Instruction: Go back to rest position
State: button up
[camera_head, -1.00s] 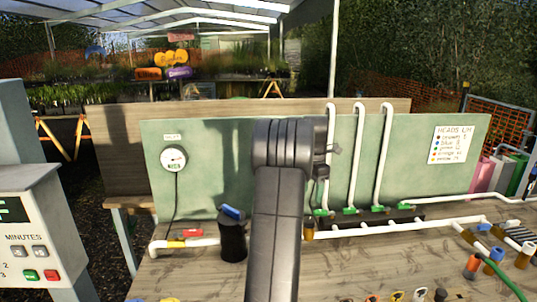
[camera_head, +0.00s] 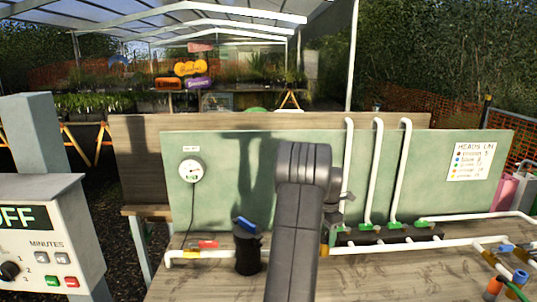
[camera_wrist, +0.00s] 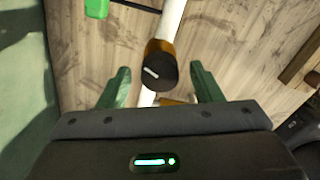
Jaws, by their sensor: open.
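My gripper (camera_wrist: 161,84) shows in the wrist view as two green fingers spread wide apart. A white pipe with a brown fitting and a black round cap (camera_wrist: 161,72) lies in the view between the fingers. I see no finger touching it, and nothing is held. In the head view my grey arm rises in front of the green board (camera_head: 240,185), and it hides most of the gripper.
A black cylinder with a blue handle (camera_head: 247,250) stands on the wooden bench (camera_head: 190,285), left of my arm. White pipes (camera_head: 377,170) with green valves stand to the right. A control box reading OFF (camera_head: 60,235) is at the left, and a gauge (camera_head: 192,171) is on the board.

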jog(key=shift+r, duration=0.1)
notch_tip(320, 180, up, 13)
jog(key=b, duration=0.1)
notch_tip(320, 180, down, 13)
jog(key=shift+f+p, duration=0.2)
jog(key=shift+p, duration=0.35)
jog(key=m, duration=0.6)
jog(key=shift+r, duration=0.1)
jog(key=m, duration=0.4)
jog(key=shift+m+b, duration=0.3)
jog(key=m, duration=0.5)
jog(key=shift+m+b, duration=0.7)
jog(key=shift+m, duration=1.8)
